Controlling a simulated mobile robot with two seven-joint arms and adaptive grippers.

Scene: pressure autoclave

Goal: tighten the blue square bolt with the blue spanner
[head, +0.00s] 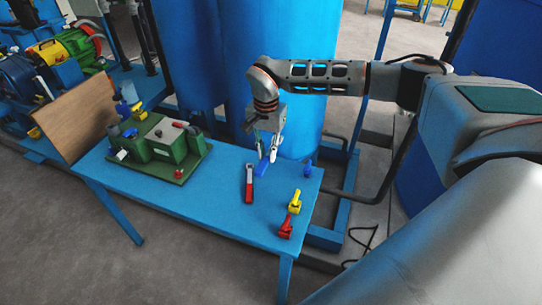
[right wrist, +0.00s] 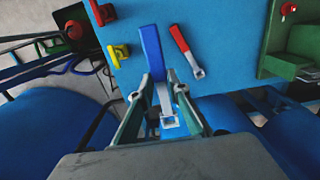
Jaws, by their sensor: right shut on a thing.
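The blue spanner (head: 262,169) is between the fingers of my right gripper (head: 266,156), which is shut on it. In the right wrist view its blue handle (right wrist: 152,48) points away and its grey head lies between the fingers. Whether the spanner still touches the table I cannot tell. The green fixture (head: 165,145) stands on the left half of the table, well left of the gripper. A blue part (head: 122,107) shows at its left end, but I cannot tell whether this is the blue square bolt. My left gripper is not in view.
A red spanner (head: 249,185) lies close left of the blue one on the blue table (head: 215,205). A small blue piece (head: 308,169), a yellow piece (head: 295,201) and a red piece (head: 287,227) stand along the right edge. Blue tanks (head: 240,70) rise behind.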

